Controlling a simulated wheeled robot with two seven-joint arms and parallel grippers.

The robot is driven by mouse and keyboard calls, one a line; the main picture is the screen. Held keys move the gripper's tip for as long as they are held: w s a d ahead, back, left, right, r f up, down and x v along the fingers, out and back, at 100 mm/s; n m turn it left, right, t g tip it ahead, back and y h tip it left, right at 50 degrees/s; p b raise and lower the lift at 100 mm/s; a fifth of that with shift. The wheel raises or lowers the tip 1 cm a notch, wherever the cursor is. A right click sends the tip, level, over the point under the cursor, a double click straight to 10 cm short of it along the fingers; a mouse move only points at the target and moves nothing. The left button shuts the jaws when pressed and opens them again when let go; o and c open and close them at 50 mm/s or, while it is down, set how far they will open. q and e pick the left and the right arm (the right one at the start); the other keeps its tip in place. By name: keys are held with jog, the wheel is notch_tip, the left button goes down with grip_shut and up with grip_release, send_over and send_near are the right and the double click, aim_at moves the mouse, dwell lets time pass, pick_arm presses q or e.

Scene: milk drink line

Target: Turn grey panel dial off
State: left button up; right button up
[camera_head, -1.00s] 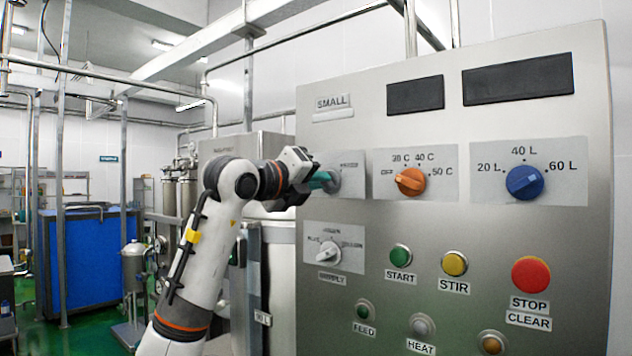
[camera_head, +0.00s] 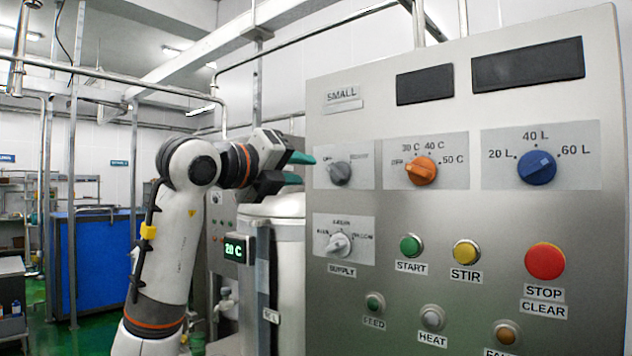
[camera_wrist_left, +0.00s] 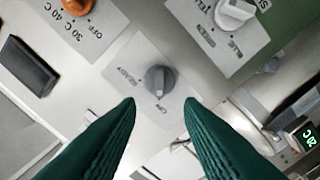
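The grey dial (camera_head: 340,172) sits on a light plate at the upper left of the steel panel, below the SMALL label. In the left wrist view the grey dial (camera_wrist_left: 158,80) lies just beyond and between the fingertips, and nothing touches it. My left gripper (camera_head: 303,170) is open and empty, a short way left of the panel face. Its green fingers (camera_wrist_left: 161,101) stand apart in the left wrist view. My right gripper is not in view.
An orange temperature dial (camera_head: 421,170) and a blue litre dial (camera_head: 537,168) are to the right. A white SUPPLY dial (camera_head: 338,245) is below. START (camera_head: 411,246), STIR and STOP buttons sit lower. A lit 20 C display (camera_head: 234,249) is at the left.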

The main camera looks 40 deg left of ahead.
pick_arm(q)
jog(key=s, duration=0.4)
jog(key=shift+s+a+b, duration=0.1)
jog(key=shift+a+b, duration=0.05)
jog(key=shift+b, duration=0.2)
